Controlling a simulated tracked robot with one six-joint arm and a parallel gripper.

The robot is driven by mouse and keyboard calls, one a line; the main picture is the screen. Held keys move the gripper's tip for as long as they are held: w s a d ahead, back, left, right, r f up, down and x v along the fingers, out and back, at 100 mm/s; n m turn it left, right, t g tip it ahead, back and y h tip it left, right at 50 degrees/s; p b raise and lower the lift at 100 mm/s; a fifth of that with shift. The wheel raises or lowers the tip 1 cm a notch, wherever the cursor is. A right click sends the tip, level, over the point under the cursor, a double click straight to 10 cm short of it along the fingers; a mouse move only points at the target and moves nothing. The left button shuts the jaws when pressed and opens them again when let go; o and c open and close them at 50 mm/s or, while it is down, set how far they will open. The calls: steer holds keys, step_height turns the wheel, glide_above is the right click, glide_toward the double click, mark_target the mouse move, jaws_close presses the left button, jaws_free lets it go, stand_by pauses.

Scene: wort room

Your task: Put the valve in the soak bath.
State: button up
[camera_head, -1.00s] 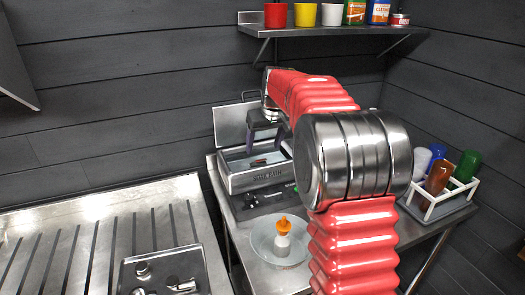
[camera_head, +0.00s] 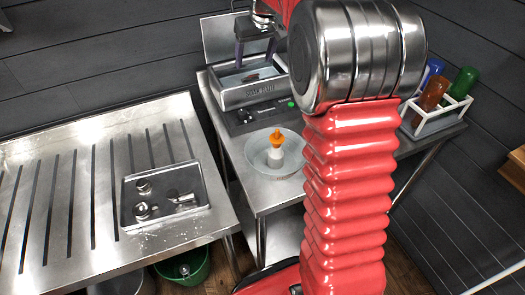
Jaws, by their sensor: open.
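The soak bath (camera_head: 250,94) is an open steel box with a raised lid on the side table, and its front carries lettering. My gripper (camera_head: 255,58) is open above the bath's opening, its two dark fingers apart with nothing visible between them. A small dark and reddish item (camera_head: 251,76) lies inside the bath below the fingers. It may be the valve, but it is too small to tell. Several metal fittings, one of them a pipe piece (camera_head: 181,196), lie in a steel tray (camera_head: 195,170) on the left table. My red arm hides part of the bath's right side.
A grey bowl (camera_head: 257,160) holding a white bottle with an orange top (camera_head: 277,143) stands in front of the bath. A white rack (camera_head: 428,128) of coloured bottles is at right. The slotted left table (camera_head: 65,200) is mostly clear. A green bucket (camera_head: 186,268) stands below.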

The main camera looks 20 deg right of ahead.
steer(key=s+a+r, duration=0.2)
steer(key=s+a, duration=0.3)
steer(key=s, duration=0.4)
steer(key=s+a+r, duration=0.3)
steer(key=s+a, duration=0.1)
steer(key=s, duration=0.6)
steer(key=s+a+f, duration=0.2)
steer(key=s+f, duration=0.2)
steer(key=s, duration=0.5)
steer(key=s+a+f+t, duration=0.1)
steer(key=s+f, duration=0.3)
steer(key=s, duration=0.5)
steer(key=shift+s+a, duration=0.4)
steer(key=shift+a, duration=0.4)
